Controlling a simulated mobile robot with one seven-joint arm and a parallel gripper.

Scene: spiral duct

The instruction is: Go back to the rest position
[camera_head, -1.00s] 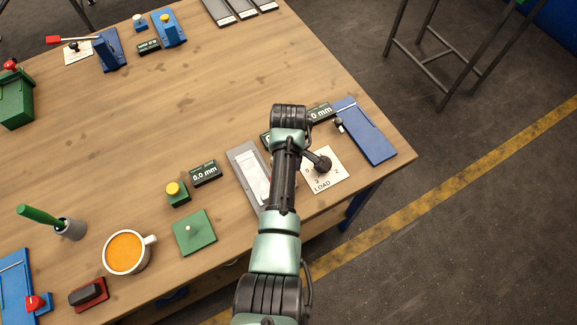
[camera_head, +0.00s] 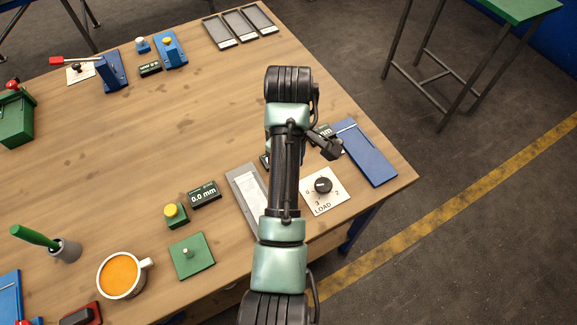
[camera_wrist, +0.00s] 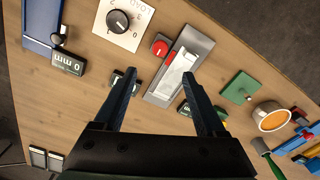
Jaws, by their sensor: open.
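My gripper (camera_wrist: 160,95) shows in the wrist view with its two dark fingers spread apart and nothing between them. It is above the table, pointing down toward a grey plate (camera_wrist: 195,48) with a white strip and a red knob (camera_wrist: 160,46). In the head view my arm reaches over the right part of the wooden table (camera_head: 120,130), and the gripper's fingers are not clearly seen there. A white LOAD dial plate (camera_head: 325,200) with a black knob (camera_head: 323,185) lies right of my arm, apart from it. The grey plate (camera_head: 243,185) is partly hidden by my arm.
A blue plate (camera_head: 368,158) lies at the right table edge. A display reading 0.0 mm (camera_head: 204,195), a yellow button (camera_head: 172,210), a green plate (camera_head: 191,256) and an orange-filled cup (camera_head: 119,275) stand left of my arm. Grey trays (camera_head: 242,28) lie at the far edge. The table's middle is clear.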

